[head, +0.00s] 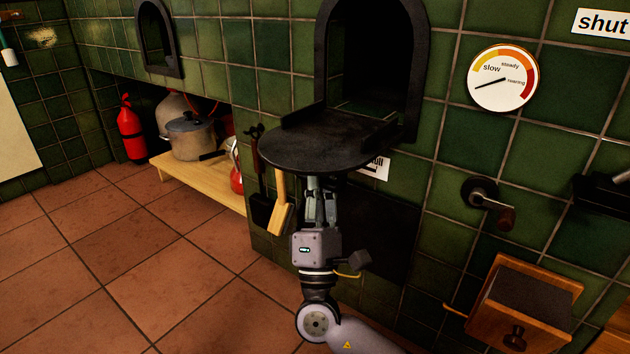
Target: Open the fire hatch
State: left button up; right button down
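The fire hatch is an arched opening with a black frame (322,60) in the green tiled wall, dark inside. Its black rounded door (325,150) is folded down and stands out from the wall, roughly level, like a shelf. My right gripper (320,188) points up beneath the door, its arm coming in from the bottom right. The fingertips are close under the door and partly hidden by it, so I cannot tell whether they are open or hold anything. My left gripper is out of view.
A pull label (376,168) is partly covered by the door. Hearth tools, including a wooden-handled brush (281,210), hang left of my gripper. A gauge (503,78), a crank (488,195) and a wooden box (520,300) are to the right. The floor at left is clear.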

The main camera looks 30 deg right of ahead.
jog(key=shift+f, duration=0.2)
jog(key=c, duration=1.6)
grip_release()
jog(key=v, duration=1.2)
